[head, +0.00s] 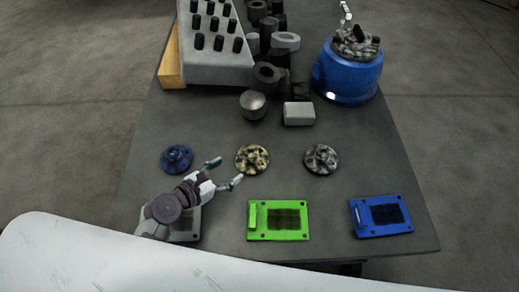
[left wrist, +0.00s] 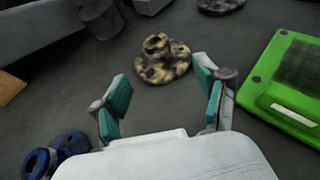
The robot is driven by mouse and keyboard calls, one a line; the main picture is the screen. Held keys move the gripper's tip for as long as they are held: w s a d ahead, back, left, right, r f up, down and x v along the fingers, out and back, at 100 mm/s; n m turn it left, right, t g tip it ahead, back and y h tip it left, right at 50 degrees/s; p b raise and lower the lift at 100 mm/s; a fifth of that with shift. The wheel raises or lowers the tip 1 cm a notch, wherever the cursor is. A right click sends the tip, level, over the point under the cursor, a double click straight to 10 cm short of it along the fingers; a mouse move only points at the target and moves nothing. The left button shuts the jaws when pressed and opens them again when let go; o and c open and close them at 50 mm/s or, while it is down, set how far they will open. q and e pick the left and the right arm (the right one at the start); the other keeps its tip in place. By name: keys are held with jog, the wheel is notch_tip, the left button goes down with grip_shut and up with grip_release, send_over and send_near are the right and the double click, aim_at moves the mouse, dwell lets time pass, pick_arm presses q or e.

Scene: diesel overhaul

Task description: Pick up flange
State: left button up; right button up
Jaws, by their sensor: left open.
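Three flanges lie in a row on the dark table in the head view: a blue one (head: 177,158) at left, a yellowish mottled one (head: 252,159) in the middle, and a grey mottled one (head: 321,159) at right. My left gripper (head: 226,172) is open and empty, between the blue and yellowish flanges and close to the latter. In the left wrist view the yellowish flange (left wrist: 162,60) lies ahead of the open fingers (left wrist: 165,100), apart from them. The blue flange (left wrist: 56,156) is at lower left there. My right gripper is not in view.
Along the front edge lie a green plate (head: 278,234), a blue plate (head: 381,216) and a grey plate partly hidden under my left arm. Behind stand a grey block with black pegs (head: 216,65), several dark metal parts, and a blue drum (head: 347,84).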

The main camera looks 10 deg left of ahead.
aim_at(246, 156)
pick_arm(q)
jog(key=x, duration=0.5)
jog(key=shift+w+f, duration=0.1)
jog(key=shift+w, duration=0.2)
jog(key=shift+w+d+f, duration=0.15)
jog(key=shift+w+d, duration=0.1)
jog(key=shift+w, duration=0.05)
jog(key=shift+w+d+f, duration=0.2)
jog(key=shift+w+d, duration=0.1)
jog(key=shift+w, duration=0.25)
jog(key=x, duration=0.4)
jog(key=shift+w+b, duration=0.2)
jog(key=shift+b, duration=0.2)
jog(key=shift+a, duration=0.1)
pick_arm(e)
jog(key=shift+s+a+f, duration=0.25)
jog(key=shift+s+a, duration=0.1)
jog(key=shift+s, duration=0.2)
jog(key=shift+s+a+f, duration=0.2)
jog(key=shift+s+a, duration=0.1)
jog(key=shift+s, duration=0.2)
pick_arm(q)
jog(key=shift+s, duration=0.1)
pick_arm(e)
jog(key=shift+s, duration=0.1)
